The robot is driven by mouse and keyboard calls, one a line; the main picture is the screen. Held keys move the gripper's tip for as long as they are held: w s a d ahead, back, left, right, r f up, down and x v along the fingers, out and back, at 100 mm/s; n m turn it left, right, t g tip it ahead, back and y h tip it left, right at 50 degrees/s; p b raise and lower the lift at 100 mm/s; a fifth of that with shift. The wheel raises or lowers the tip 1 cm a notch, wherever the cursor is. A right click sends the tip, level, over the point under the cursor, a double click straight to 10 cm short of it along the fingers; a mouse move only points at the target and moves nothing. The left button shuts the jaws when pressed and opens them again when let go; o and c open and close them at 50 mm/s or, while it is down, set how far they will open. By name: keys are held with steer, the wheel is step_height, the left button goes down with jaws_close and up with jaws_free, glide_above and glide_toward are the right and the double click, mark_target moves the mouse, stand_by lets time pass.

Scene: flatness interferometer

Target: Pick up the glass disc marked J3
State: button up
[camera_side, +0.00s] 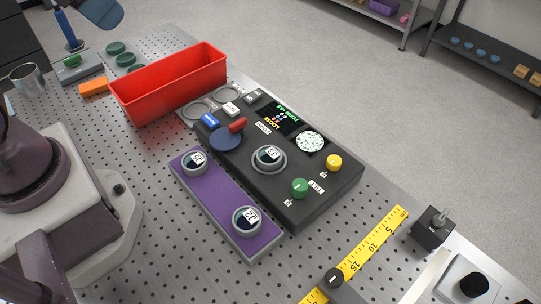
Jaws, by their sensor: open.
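Three small dark glass discs with white labels show in the side view. One disc (268,154) sits in the round grey seat on top of the black instrument. Another disc (194,161) lies at the far end of the purple tray (217,199), and a third (246,219) lies at its near end. The near one looks marked J2. The labels on the other two are too small and tilted for me to tell surely which is J3. My gripper is outside the picture; only parts of my arm and base show at the left.
The black instrument (290,205) carries a lit display (280,116), a green knob (300,188), a yellow knob (334,162) and a red-handled lever (237,125). A red bin (172,88) stands behind it. A yellow ruler (372,242) lies right of the instrument. Perforated tabletop is clear around the tray's left side.

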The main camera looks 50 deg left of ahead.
steer(key=o, duration=0.5)
steer(key=shift+c, duration=0.2)
steer(key=n+g, duration=0.6)
steer(key=n, duration=0.5)
glide_above(269, 154)
step_height(269, 154, down, 18)
step_height(269, 154, down, 12)
steer(key=shift+f, duration=0.1)
